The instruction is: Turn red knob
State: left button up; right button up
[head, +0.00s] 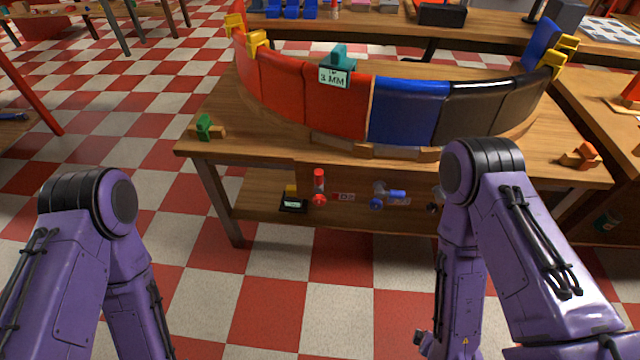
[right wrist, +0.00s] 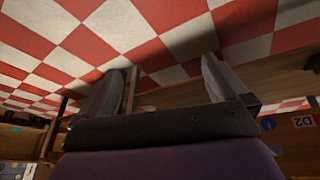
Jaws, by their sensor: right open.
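The red knob (head: 318,187) is on the front panel (head: 345,177) under the workbench top in the head view. It has a red upright handle and a round red base. My right gripper (right wrist: 160,85) is open and empty in the right wrist view, its two fingers apart with the checkered floor behind them. In the head view my right forearm hangs down right of the red knob, well apart from it, and the fingers are not visible. My left gripper is below the head view's lower edge.
A blue knob (head: 388,196) and a dark knob (head: 433,207) sit right of the red one. The curved red, blue and black duct (head: 405,110) stands on the bench top. A small dark device (head: 293,204) is on the lower shelf. The floor before the bench is clear.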

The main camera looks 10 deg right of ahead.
aim_at(319, 200)
jog(key=u, duration=1.25)
jog(key=i, duration=0.35)
jog(key=z, duration=0.6)
